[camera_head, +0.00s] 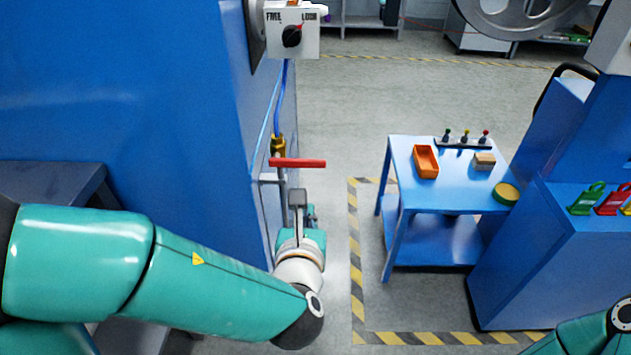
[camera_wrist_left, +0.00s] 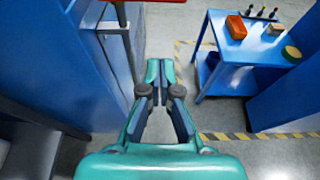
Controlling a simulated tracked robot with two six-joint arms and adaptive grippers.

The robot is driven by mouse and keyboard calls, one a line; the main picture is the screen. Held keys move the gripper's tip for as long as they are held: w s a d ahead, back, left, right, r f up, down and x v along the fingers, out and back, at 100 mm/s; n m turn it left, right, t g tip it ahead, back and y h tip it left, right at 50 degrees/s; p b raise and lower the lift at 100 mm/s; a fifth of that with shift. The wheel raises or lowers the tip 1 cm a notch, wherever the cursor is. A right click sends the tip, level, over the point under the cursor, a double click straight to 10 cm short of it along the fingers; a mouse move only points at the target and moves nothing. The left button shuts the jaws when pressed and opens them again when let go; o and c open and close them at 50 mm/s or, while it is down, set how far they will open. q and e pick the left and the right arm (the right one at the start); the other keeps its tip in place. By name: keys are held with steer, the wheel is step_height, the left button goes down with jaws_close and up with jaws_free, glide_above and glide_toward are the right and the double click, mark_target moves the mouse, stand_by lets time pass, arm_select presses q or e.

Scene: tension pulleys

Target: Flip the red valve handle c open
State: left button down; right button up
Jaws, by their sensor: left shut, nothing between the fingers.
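The red valve handle (camera_head: 303,163) is a flat bar lying crosswise on a brass valve (camera_head: 278,145) on a thin vertical pipe beside the blue cabinet. No letter shows on it. My left gripper (camera_head: 298,197) is just below the handle in the head view, apart from it in the picture; the depth between them is hard to judge. In the left wrist view, part of the red handle (camera_wrist_left: 121,12) shows at the top edge, ahead and left of my gripper fingers (camera_wrist_left: 158,73). The left gripper is shut and empty. My right gripper is out of view.
The tall blue cabinet (camera_head: 130,90) stands close on the left. A white box (camera_head: 292,42) with a FREE/LOCK knob is above the valve. A blue table (camera_head: 445,190) with an orange bin (camera_head: 426,161) stands right. Grey floor between is clear.

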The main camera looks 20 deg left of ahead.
mark_target(297, 163)
arm_select(q)
steer(key=x, duration=1)
steer(key=shift+r+p, duration=0.4)
steer(key=shift+r, duration=1.55)
